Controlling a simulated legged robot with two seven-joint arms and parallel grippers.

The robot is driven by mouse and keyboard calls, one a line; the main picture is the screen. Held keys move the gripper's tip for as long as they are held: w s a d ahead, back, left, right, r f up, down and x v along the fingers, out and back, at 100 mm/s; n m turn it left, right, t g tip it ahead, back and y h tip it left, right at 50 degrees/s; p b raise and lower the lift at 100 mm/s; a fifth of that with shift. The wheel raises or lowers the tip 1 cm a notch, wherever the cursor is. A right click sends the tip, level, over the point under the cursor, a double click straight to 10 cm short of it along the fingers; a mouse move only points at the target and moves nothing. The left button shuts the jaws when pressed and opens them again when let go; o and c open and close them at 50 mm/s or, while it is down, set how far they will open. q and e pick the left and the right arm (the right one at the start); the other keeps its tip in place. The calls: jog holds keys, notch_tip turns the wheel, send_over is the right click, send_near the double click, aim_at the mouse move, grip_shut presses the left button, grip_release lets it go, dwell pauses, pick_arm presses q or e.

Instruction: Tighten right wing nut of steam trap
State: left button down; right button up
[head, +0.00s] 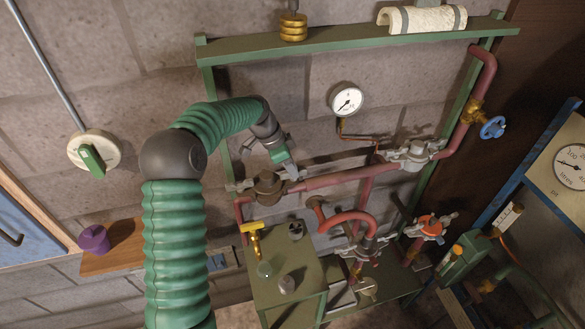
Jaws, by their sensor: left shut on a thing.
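The steam trap, as far as I can tell, is the brown rounded body (268,188) on the pink pipe run in the middle of the head view. A grey wing-like piece (238,186) sticks out at its left side. My left gripper (288,168) reaches down from above to the right side of the trap. It is shut on what appears to be the right wing nut, which its fingers mostly hide. My right gripper is not in view.
A pressure gauge (347,101) hangs right of my arm. Other grey clamped fittings (412,154), an orange-topped fitting (432,225) and a blue handwheel (493,128) lie to the right. A green box (285,262) with a brass tap (254,238) stands below the trap.

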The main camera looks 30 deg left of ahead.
pick_arm(q)
jog(key=c, duration=1.5)
grip_release()
jog(key=shift+a, duration=0.1)
jog(key=shift+o, duration=0.2)
jog(key=shift+a, duration=0.1)
jog(key=b+v, duration=0.2)
jog(key=v, duration=0.5)
jog(key=shift+a+r, duration=0.1)
jog(key=shift+r, duration=0.05)
